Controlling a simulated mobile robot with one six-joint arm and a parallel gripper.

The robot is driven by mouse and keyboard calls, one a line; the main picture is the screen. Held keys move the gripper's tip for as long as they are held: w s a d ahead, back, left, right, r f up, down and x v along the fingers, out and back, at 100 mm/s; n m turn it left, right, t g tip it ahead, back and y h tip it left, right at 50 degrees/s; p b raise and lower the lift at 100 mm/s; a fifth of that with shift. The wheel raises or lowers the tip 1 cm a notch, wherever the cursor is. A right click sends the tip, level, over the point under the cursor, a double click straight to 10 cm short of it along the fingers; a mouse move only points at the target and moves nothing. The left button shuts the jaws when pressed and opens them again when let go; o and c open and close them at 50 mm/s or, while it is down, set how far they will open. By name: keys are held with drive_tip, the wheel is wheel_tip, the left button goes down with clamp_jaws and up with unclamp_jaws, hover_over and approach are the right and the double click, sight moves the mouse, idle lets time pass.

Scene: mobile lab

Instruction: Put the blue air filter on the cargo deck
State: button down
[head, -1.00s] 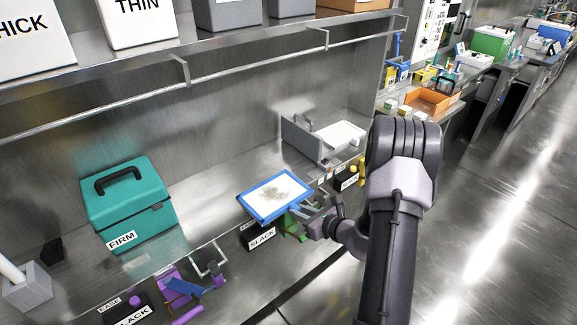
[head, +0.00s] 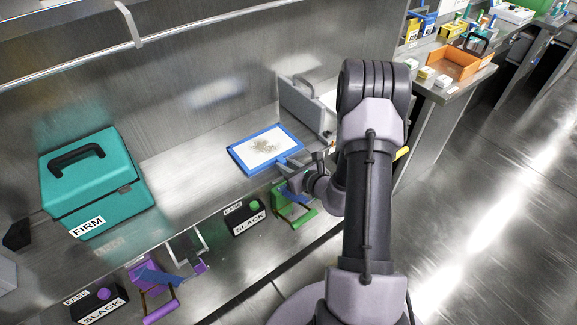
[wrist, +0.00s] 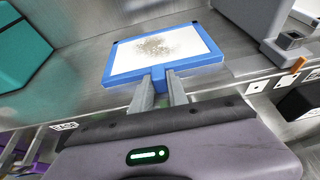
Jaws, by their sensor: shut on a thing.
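The blue air filter (head: 266,149) is a flat blue frame around a white panel with a grey-brown dusty patch. It lies level at the metal bench, and I cannot tell whether it touches the surface. In the wrist view the filter (wrist: 205,62) extends ahead of my gripper (wrist: 160,90), whose two fingers are shut on its blue tab. In the head view my gripper (head: 301,168) is at the filter's right front corner, partly hidden by my wrist. I cannot make out the cargo deck for certain.
A teal case (head: 95,180) marked FIRM stands on the left of the bench (head: 185,165). A grey box-like unit (head: 305,108) stands close behind and right of the filter. Purple (head: 150,285) and green (head: 295,208) mechanisms and SLACK labels line the front edge. Open floor (head: 460,200) lies right.

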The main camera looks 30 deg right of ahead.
drive_tip(key=shift+s+a+r, duration=0.1)
drive_tip(key=shift+a+r, duration=0.05)
drive_tip(key=shift+a, duration=0.15)
drive_tip(key=shift+f, duration=0.25)
drive_tip(key=c, duration=1.3)
unclamp_jaws()
drive_tip(key=shift+r, duration=0.1)
